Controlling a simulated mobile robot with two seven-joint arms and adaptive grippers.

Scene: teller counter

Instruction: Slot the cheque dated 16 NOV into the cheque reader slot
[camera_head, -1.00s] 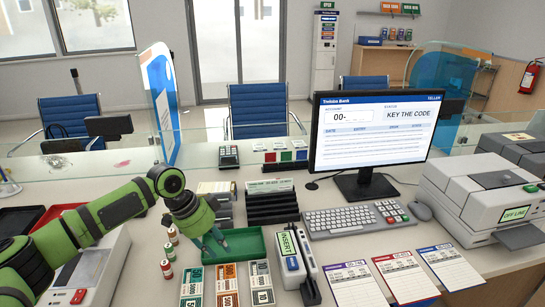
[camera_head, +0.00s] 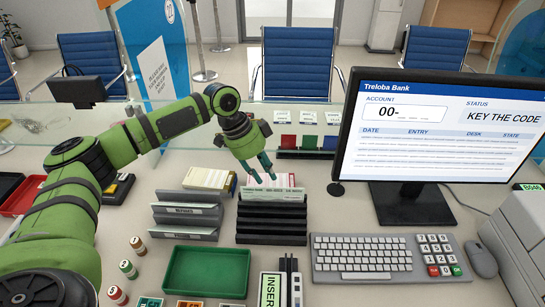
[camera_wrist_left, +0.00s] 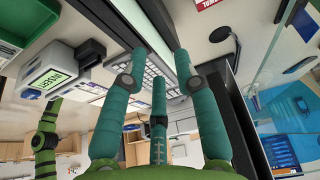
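My left gripper (camera_head: 260,170) is above the back of the black stepped rack (camera_head: 271,225), with its fingers apart and nothing seen between them. The fingers also show apart in the left wrist view (camera_wrist_left: 160,75). Pale slips (camera_head: 281,181) stand at the back of that rack, close to the fingertips; whether they touch is unclear. Their dates are too small to read, so I cannot tell the 16 NOV cheque. The cheque reader, with its INSERT display (camera_head: 270,290), is cut off at the head view's bottom edge. It also shows in the left wrist view (camera_wrist_left: 51,83). My right gripper is not visible.
A green tray (camera_head: 206,271) lies in front. The monitor (camera_head: 448,128) and keyboard (camera_head: 361,257) stand to the right. A glass screen runs behind.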

